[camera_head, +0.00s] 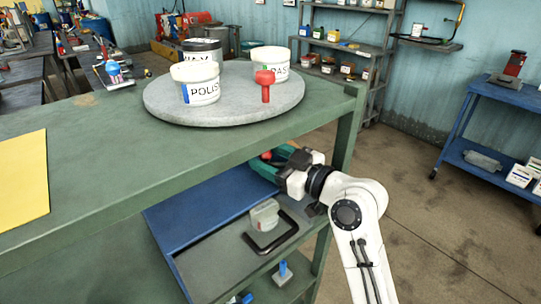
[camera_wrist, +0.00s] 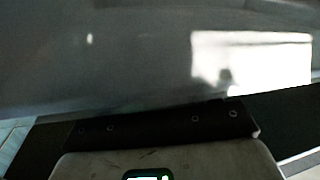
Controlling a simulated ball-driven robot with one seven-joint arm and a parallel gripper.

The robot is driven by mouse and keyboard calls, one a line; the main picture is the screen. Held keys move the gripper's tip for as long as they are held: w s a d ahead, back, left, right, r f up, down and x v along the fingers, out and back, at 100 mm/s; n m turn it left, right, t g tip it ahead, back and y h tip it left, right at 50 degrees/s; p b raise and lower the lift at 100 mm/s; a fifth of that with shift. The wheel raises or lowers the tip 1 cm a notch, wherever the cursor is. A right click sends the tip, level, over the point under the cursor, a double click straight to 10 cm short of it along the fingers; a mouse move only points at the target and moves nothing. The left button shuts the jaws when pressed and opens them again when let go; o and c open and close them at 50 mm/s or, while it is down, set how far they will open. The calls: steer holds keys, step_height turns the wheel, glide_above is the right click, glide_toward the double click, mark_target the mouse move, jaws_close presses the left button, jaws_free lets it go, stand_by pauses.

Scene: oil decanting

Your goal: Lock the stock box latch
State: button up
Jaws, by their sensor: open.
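My gripper (camera_head: 288,170), at the end of my white arm, is beside the right end of the green bench, just below its top. It looks empty; its fingertips are small and partly hidden. Behind it is a teal item (camera_head: 263,168) with a red part, partly covered by my gripper. A blue panel (camera_head: 185,222) lies under the bench top. I cannot tell which thing is the stock box, and no latch is clearly visible. The wrist view shows a glossy grey surface (camera_wrist: 120,60) close up, above a dark strip with screws and a pale plate.
A round grey turntable (camera_head: 160,105) on the green bench (camera_head: 100,150) carries labelled pots and a red knob (camera_head: 265,85). The floor at right is clear before a blue cart (camera_head: 495,110).

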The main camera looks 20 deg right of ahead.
jaws_close()
stand_by(0.5)
